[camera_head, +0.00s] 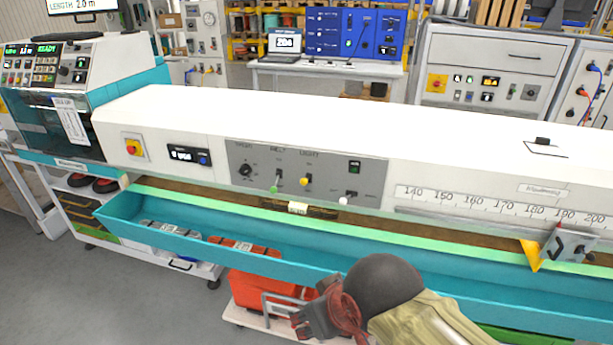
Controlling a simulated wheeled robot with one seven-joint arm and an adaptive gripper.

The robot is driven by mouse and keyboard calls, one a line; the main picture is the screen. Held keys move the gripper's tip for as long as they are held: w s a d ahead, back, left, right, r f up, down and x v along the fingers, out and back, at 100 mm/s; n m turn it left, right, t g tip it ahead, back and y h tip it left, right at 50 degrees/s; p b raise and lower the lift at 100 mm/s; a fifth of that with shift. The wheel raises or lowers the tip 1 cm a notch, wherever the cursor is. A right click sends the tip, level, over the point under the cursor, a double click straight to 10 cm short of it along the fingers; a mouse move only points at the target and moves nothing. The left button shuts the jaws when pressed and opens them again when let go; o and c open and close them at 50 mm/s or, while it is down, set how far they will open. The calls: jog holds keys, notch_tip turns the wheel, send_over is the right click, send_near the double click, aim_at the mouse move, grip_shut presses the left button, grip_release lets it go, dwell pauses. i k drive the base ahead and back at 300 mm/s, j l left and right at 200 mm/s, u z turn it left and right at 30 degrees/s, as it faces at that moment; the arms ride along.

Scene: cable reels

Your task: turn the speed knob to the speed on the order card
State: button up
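The speed knob (246,170) is a small black rotary knob at the left end of a grey control panel (372,176) on the long white machine's front. A scale is printed around it, but its marks and the pointer's setting are too small to read. A white paper slip (73,126) hangs on the machine at the left; I cannot tell whether it is the order card, and its print is unreadable. My gripper (303,322) is at the bottom centre, below and right of the knob, well apart from it. Its fingers are hard to make out.
Right of the knob are a green-tipped lever (275,185), a yellow-tipped lever (306,180) and a white-tipped lever (346,199). A teal trough (160,222) runs below the panel. An orange case (252,289) is under it. A yellow-edged stop (533,254) is at the right.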

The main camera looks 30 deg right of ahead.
aim_at(244, 170)
jog(key=l+z, duration=0.2)
jog(key=z, duration=0.3)
jog(key=l+z, duration=0.15)
jog(key=z, duration=0.3)
jog(key=l+z, duration=0.2)
jog(key=z, duration=0.3)
jog(key=i+l+z, duration=0.1)
jog(key=z, duration=0.35)
jog(key=i+l, duration=0.25)
jog(key=l, duration=0.15)
